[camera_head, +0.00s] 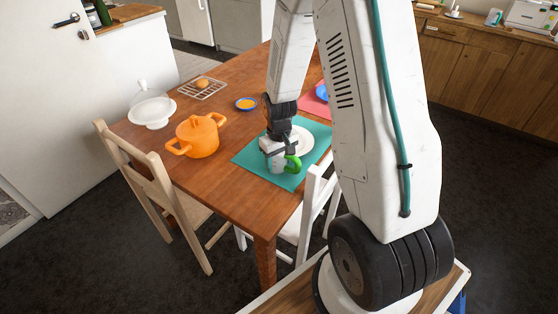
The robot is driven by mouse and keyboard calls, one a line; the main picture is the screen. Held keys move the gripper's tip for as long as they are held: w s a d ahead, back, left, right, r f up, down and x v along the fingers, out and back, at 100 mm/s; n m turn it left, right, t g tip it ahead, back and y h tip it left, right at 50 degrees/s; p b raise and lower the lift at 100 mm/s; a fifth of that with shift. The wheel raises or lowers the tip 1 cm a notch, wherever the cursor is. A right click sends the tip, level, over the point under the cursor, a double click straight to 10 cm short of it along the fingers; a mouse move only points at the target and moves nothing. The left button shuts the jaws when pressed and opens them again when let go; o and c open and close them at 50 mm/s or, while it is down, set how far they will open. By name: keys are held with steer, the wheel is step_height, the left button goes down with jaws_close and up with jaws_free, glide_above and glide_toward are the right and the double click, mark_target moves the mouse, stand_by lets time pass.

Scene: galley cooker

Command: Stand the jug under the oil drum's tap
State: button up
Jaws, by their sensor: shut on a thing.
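My gripper (281,150) reaches down over the near part of the teal placemat on the wooden table. No oil drum or tap shows in this view.
A wooden chair (147,174) and white chair (314,208) stand close. Dark floor is clear at left front.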

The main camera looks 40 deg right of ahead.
steer(key=shift+f, duration=0.15)
steer(key=o, duration=1)
steer(key=shift+o, duration=0.2)
